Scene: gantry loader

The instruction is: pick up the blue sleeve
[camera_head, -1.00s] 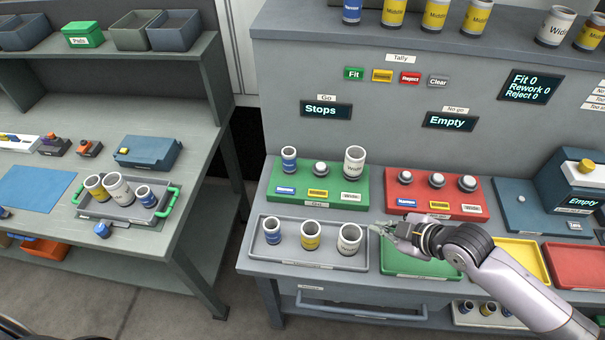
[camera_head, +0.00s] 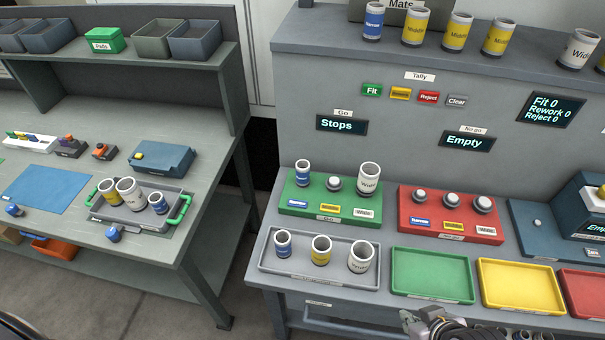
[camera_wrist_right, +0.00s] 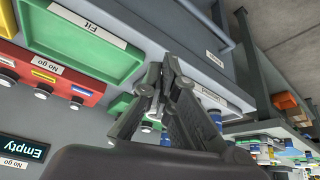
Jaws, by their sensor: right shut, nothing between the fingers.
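One blue-banded sleeve (camera_head: 283,244) stands upright at the left of the grey tray (camera_head: 270,266), beside a yellow-banded and a white sleeve. Another blue-banded sleeve (camera_head: 303,173) stands on the left post of the green gauge block (camera_head: 320,216). A third blue-banded sleeve (camera_head: 158,203) is in the green-handled tray on the left bench, and a fourth (camera_head: 374,20) is on the top ledge. My right gripper (camera_head: 418,320) is at the bottom edge, in front of the green tray, away from the sleeves. Its fingers are shut and empty in the wrist view (camera_wrist_right: 150,100). My left gripper is out of view.
The green tray (camera_head: 432,275) and yellow tray (camera_head: 520,286) are empty. A red gauge block (camera_head: 450,230) with bare posts stands behind them. The upright panel (camera_head: 300,105) closes off the back. A gap separates the left bench from this station.

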